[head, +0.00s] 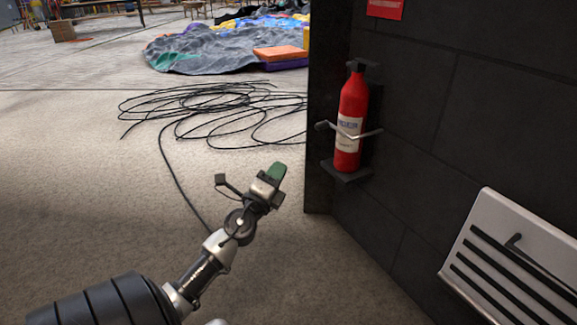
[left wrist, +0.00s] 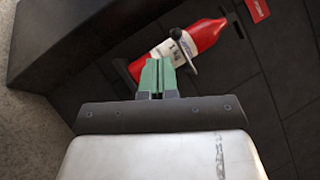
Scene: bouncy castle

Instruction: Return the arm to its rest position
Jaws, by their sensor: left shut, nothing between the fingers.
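My left arm comes in from the lower left in the head view. Its gripper (head: 277,172) has green fingertips and is shut and empty, in the air in front of the dark wall's corner. In the left wrist view the green fingers (left wrist: 157,76) are together with nothing between them. They overlap the lower part of a red fire extinguisher there, but in the head view the gripper is clearly apart from it, to its left. My right gripper is not in view.
The red fire extinguisher (head: 352,122) hangs upright in a bracket on the dark wall (head: 420,130). A white slotted panel (head: 520,262) is at the lower right. Loose black cable (head: 215,110) lies on the pale floor. A crumpled colourful sheet (head: 205,50) lies farther back.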

